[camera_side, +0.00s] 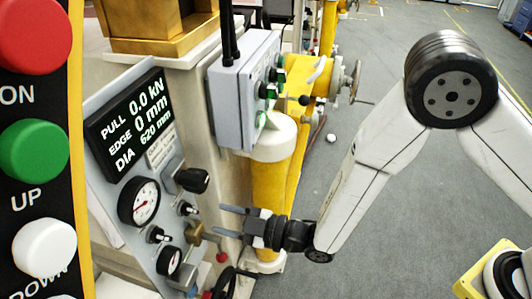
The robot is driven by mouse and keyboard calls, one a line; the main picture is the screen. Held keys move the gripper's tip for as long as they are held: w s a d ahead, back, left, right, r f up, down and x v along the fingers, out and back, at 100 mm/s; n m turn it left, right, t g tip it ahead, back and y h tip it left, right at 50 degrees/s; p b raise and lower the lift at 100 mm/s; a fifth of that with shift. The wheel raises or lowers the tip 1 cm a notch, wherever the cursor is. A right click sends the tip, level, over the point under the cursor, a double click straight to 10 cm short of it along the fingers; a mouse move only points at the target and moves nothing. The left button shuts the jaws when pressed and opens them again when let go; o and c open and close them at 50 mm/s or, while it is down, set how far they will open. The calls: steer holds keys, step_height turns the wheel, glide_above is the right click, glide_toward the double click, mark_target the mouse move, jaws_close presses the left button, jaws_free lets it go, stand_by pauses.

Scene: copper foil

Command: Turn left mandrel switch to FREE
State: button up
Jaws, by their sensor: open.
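The grey control panel (128,212) at the left carries a black knob (192,180) and small black switches, one at its middle right (187,208) and one lower left (157,234). Their labels are too small to read, so I cannot tell which control is the left mandrel switch or where it points. My gripper (224,220) is open and empty, with its fingers pointing left towards the panel. It is to the right of the small switches and appears apart from them.
The panel has a display (130,123) and round gauges (139,203). A brass-coloured block (194,233) and a red-knobbed lever stand close to my gripper. Large buttons (35,150) fill the left foreground. Open floor lies right.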

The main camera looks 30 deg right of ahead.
mark_target(196, 212)
steer(key=shift+x, duration=3.65)
jaws_close()
